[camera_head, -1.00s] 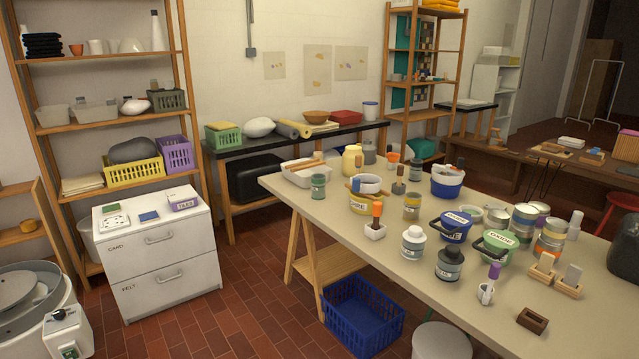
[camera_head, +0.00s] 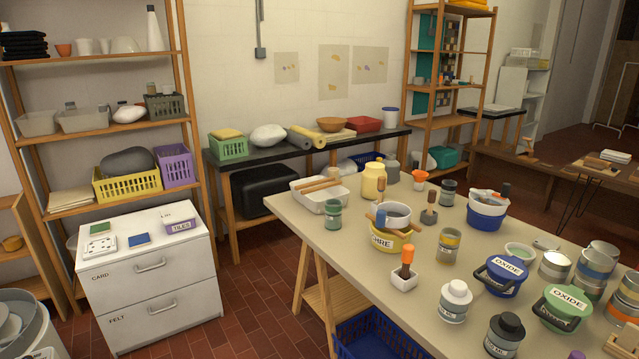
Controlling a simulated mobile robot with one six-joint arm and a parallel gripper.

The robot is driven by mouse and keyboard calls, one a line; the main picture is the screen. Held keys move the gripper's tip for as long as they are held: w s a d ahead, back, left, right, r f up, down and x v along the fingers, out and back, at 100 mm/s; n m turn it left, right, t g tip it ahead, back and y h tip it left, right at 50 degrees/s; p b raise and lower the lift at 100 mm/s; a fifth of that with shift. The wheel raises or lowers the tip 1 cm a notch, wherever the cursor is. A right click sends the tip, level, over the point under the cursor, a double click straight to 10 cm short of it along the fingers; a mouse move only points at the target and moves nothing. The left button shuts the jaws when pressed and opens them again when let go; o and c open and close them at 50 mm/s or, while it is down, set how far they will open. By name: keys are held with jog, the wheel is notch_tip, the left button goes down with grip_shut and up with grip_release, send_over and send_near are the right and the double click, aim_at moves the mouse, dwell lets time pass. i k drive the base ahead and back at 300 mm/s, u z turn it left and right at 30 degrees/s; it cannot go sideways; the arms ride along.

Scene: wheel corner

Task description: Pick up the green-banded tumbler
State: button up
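Several small cylindrical vessels stand upright on the long beige table (camera_head: 310,235). A green tumbler-like vessel (camera_head: 332,214) stands near the table's far left edge, just right of the white tray (camera_head: 335,203). I cannot make out clearly whether it carries a green band. A grey-green vessel with a yellow band (camera_head: 448,246) stands near the table's middle. A dark grey-green one (camera_head: 447,193) stands farther back. Banded tins (camera_head: 592,288) are grouped at the right. My gripper is not in view.
A yellow tub (camera_head: 388,243), a white holder with an orange-handled tool (camera_head: 405,277), and blue-lidded (camera_head: 502,275) and green-lidded (camera_head: 562,307) pots crowd the table. A white drawer cabinet (camera_head: 150,285) stands left. A blue crate (camera_head: 375,335) sits below the table. Brick floor between is clear.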

aim_at(333, 215)
jog(key=u, duration=0.05)
jog(key=i, duration=1.15)
jog(key=u, duration=0.05)
